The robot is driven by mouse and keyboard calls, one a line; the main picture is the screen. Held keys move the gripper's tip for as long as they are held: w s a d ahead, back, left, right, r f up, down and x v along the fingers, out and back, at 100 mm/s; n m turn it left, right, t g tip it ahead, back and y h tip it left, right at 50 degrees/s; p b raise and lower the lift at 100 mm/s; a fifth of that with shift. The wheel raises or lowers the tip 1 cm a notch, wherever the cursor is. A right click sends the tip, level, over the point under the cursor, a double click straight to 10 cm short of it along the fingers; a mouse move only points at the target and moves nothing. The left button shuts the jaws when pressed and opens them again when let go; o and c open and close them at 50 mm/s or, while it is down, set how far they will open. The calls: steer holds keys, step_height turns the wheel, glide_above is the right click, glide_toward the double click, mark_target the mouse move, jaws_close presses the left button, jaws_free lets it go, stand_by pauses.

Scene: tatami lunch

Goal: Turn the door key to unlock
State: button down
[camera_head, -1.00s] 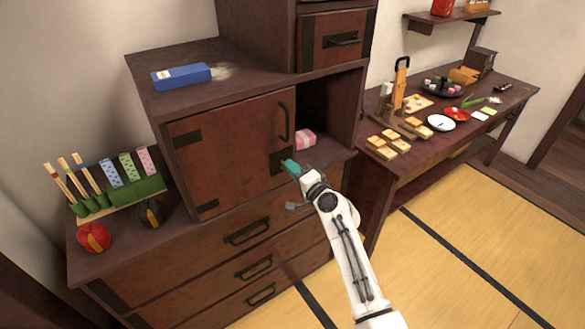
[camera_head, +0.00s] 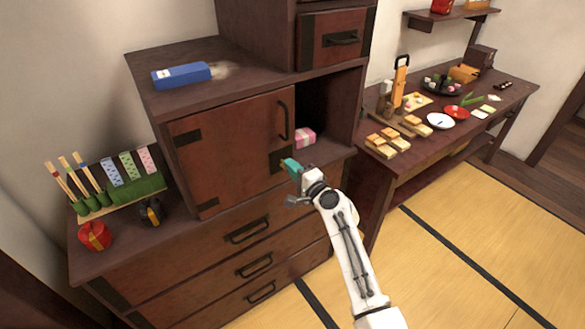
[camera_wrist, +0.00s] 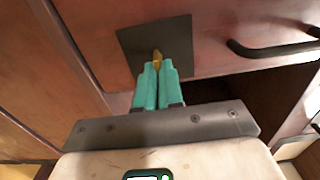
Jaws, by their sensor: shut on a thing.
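The cabinet door (camera_head: 232,150) is a reddish-brown panel with a black handle (camera_head: 283,121), and it stands closed beside an open compartment. A dark square lock plate (camera_wrist: 157,47) sits at the door's lower corner; it also shows in the head view (camera_head: 276,160). A small brass-coloured key (camera_wrist: 157,57) stands out from the plate. My gripper (camera_wrist: 157,74) has teal fingers shut on the key, right in front of the plate. The fingers hide most of the key. In the head view my gripper (camera_head: 291,166) is at the door's lower right corner.
A pink box (camera_head: 305,138) sits in the open compartment. A blue box (camera_head: 181,75) lies on the cabinet top. A red round container (camera_head: 94,236) stands at the ledge's left. A side table with food stands at the right. The tatami floor (camera_head: 470,250) is clear.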

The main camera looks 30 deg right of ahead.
steer(key=c, duration=1.3)
jaws_free()
steer(key=shift+w+d, duration=0.1)
steer(key=s, duration=1)
steer(key=shift+s, duration=0.4)
